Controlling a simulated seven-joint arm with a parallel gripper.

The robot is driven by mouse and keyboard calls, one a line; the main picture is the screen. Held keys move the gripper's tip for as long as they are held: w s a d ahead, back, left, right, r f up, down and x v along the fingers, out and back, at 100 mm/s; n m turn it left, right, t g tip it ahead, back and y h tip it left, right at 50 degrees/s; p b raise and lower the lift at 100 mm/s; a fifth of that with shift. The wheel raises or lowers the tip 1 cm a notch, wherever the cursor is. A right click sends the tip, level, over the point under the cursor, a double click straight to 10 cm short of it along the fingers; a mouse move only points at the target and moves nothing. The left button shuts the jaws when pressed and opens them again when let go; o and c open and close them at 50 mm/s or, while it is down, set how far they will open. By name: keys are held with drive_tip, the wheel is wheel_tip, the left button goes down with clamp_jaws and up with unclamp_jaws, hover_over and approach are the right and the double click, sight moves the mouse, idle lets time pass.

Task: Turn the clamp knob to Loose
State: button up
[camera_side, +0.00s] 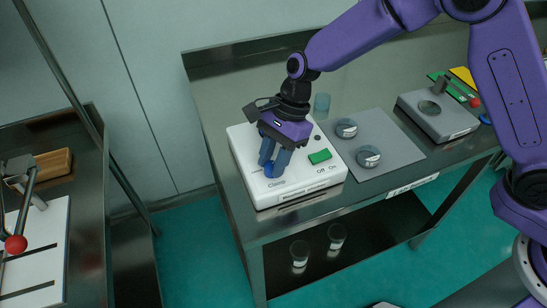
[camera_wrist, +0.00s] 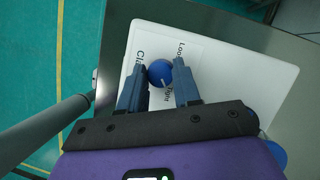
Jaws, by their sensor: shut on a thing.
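The blue round clamp knob (camera_wrist: 160,73) sits on the white control box (camera_side: 262,190), between the words "Loose" and "Tight" with "Clamp" beside it. A small pale mark shows at the knob's lower edge in the wrist view, on the side of "Tight". My gripper (camera_wrist: 160,88) is shut on the knob, one finger on each side. In the side view my gripper (camera_side: 272,168) points down at the box's front left, and its fingers hide most of the knob (camera_side: 269,172).
A green switch (camera_side: 320,156) marked Off and On is right of my gripper. A bluish cup (camera_side: 321,104) stands behind the box. A grey device (camera_side: 437,117) stands at the far right.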

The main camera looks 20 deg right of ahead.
drive_tip(key=n, duration=0.2)
drive_tip(key=n+g+h, duration=0.1)
drive_tip(key=n, duration=0.2)
drive_tip(key=shift+w+g, duration=0.2)
drive_tip(key=shift+g, duration=0.1)
drive_tip(key=n+h, duration=0.1)
drive_tip(key=n, duration=0.2)
drive_tip(key=n+g+h, duration=0.1)
drive_tip(key=n, duration=0.1)
drive_tip(key=shift+a+n, duration=0.15)
drive_tip(key=shift+n, duration=0.25)
drive_tip(key=n+h, duration=0.2)
drive_tip(key=n, duration=0.3)
drive_tip(key=shift+a+n, duration=0.15)
drive_tip(key=shift+n, duration=0.15)
drive_tip(key=n+h, duration=0.1)
drive_tip(key=n, duration=0.1)
drive_tip(key=n+t+h, duration=0.1)
drive_tip(key=n, duration=0.2)
drive_tip(key=shift+a+n, duration=0.15)
drive_tip(key=shift+n, duration=0.15)
drive_tip(key=o, duration=1)
